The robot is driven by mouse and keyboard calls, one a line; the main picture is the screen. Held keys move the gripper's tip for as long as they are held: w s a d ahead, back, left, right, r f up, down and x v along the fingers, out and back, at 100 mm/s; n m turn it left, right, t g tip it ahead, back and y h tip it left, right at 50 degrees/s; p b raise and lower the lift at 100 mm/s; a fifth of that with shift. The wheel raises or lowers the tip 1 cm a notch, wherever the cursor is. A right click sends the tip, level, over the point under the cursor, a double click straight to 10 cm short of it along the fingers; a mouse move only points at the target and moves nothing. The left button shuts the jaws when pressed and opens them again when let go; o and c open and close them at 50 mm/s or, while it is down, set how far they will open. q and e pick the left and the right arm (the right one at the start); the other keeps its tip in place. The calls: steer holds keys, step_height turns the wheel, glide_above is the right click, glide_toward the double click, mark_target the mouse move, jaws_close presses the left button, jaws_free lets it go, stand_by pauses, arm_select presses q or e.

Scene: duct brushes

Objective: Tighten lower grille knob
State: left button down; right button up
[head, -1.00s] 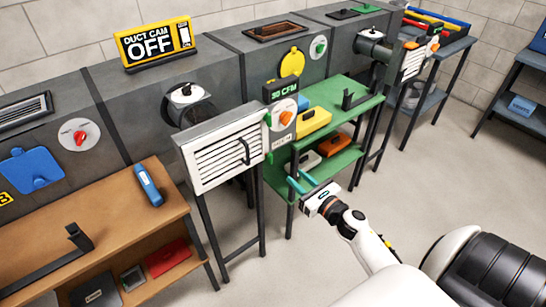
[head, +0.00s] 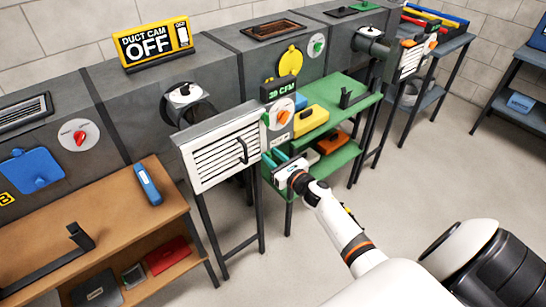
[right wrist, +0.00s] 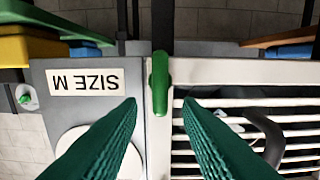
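The white louvred grille (head: 218,148) with a black handle hangs on the duct front in the head view. The lower grille knob (right wrist: 160,82) is a green, elongated piece standing upright in the right wrist view, at the border between the grille frame and a grey panel labelled SIZE M. My right gripper (right wrist: 159,102) is open, its two green fingers apart and empty. The knob shows in the gap just beyond the fingertips, with no visible contact. In the head view my right gripper (head: 276,160) is at the grille's lower right corner. My left gripper is not in view.
A green shelf (head: 340,108) with a yellow case (head: 310,121) stands close behind my right gripper. A dial with an orange knob (head: 283,117) sits above it. The wooden bench (head: 110,215) is at left. Open floor lies at the front right.

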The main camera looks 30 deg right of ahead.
steer(key=shift+c, duration=0.3)
jaws_close()
